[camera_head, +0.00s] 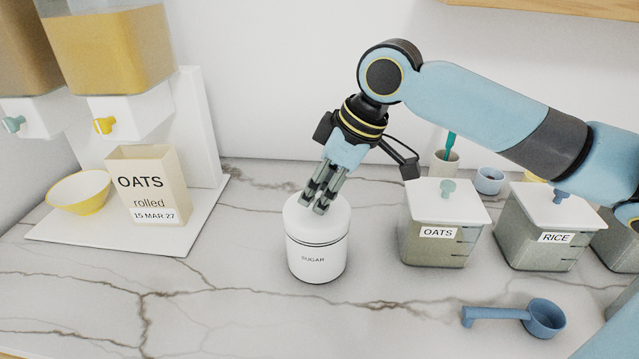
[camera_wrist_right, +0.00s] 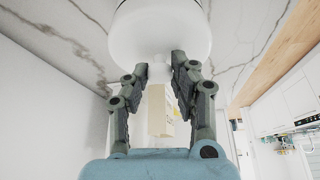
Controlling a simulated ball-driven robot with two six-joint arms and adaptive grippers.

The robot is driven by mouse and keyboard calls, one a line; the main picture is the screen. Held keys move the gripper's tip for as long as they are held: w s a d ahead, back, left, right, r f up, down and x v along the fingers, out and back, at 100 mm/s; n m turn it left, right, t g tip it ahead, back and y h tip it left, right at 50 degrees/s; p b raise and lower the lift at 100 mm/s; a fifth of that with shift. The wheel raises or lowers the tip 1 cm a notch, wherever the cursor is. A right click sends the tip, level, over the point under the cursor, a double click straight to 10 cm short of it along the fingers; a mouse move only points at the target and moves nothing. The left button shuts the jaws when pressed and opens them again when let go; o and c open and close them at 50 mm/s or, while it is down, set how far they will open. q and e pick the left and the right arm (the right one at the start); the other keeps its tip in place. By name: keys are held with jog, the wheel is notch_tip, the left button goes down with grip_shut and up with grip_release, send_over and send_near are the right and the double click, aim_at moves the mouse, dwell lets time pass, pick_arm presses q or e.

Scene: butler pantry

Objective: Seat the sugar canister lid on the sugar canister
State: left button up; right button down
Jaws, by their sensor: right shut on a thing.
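The white sugar canister (camera_head: 317,264), labelled SUGAR, stands upright on the marble counter. The white sugar canister lid (camera_head: 298,217) is on top of it, lined up with the body, with a thin dark line between the two. I cannot tell from here whether it is fully down. My right gripper (camera_head: 320,205) points down at the lid's middle and is shut on its knob, which the fingers mostly hide. In the right wrist view the lid (camera_wrist_right: 160,35) is just beyond the fingertips of my right gripper (camera_wrist_right: 163,68). My left gripper is not in view.
An oats jar (camera_head: 430,249) and a rice jar (camera_head: 541,240) stand to the right. A blue scoop (camera_head: 540,318) lies in front of them. An oats packet (camera_head: 150,185) and a yellow-white bowl (camera_head: 80,192) are on a white base at left. Counter before the canister is clear.

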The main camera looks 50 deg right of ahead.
jog(key=shift+f+p, duration=0.1)
jog(key=shift+p, duration=0.2)
dwell(0.4)
jog(key=c, duration=0.5)
grip_release()
jog(key=shift+c, duration=0.2)
notch_tip(320, 180, up, 7)
jog(key=p, duration=0.7)
jog(key=shift+p, duration=0.3)
dwell(0.4)
